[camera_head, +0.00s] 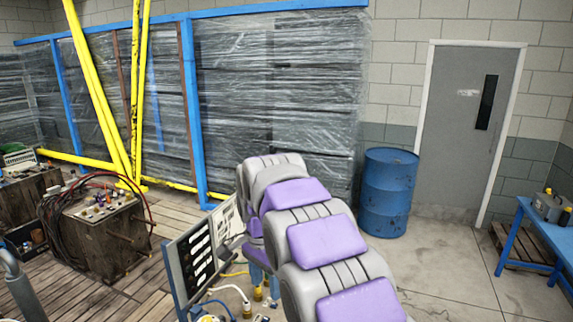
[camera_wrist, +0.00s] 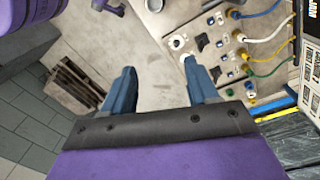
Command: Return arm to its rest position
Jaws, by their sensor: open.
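My arm (camera_head: 320,240), grey with purple pads, reaches forward from the bottom of the head view, away from my body. My gripper (camera_wrist: 158,70) shows in the wrist view with its two blue fingers spread apart and nothing between them. Pale floor shows between and beyond the fingers. The right finger overlaps a panel (camera_wrist: 222,50) with coloured cables in the picture; I cannot tell whether they touch.
A tilted panel with white shapes (camera_head: 195,258) and loose hoses stand close left of the arm. Left is a wooden box with cables (camera_head: 112,240). A blue barrel (camera_head: 388,190) stands behind right, near a grey door (camera_head: 465,130). A blue table (camera_head: 560,238) is far right; floor before the door is clear.

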